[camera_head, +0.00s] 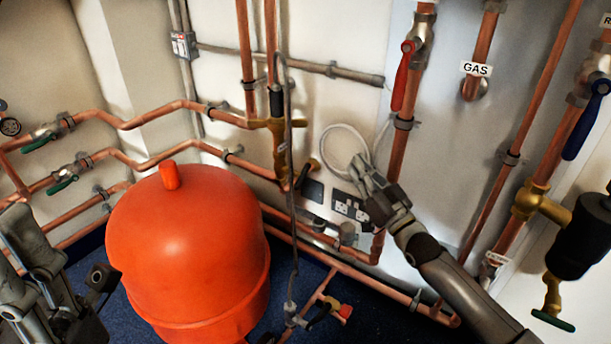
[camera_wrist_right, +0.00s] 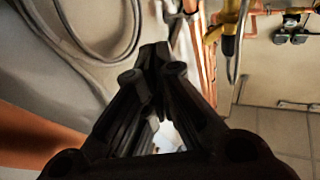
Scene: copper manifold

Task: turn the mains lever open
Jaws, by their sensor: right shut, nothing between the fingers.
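A red lever (camera_head: 403,75) hangs from a valve on a vertical copper pipe at the upper middle. A blue lever (camera_head: 587,120) angles down from a valve on the right-hand pipe. A small label (camera_head: 496,259) sits low on that pipe; I cannot read it surely, so I cannot tell which lever is the mains one. My right gripper (camera_head: 361,166) is shut and empty in front of the wall, below and left of the red lever and apart from it. Its closed fingers also show in the right wrist view (camera_wrist_right: 155,58). My left gripper (camera_head: 45,242) is at the lower left, partly cut off.
A large red tank (camera_head: 188,250) stands at the lower middle-left. Copper pipes with green levers (camera_head: 62,184) run along the left wall. A white coiled cable (camera_head: 338,139) and sockets (camera_head: 349,207) are near my right gripper. A black fitting (camera_head: 583,236) juts out at the right.

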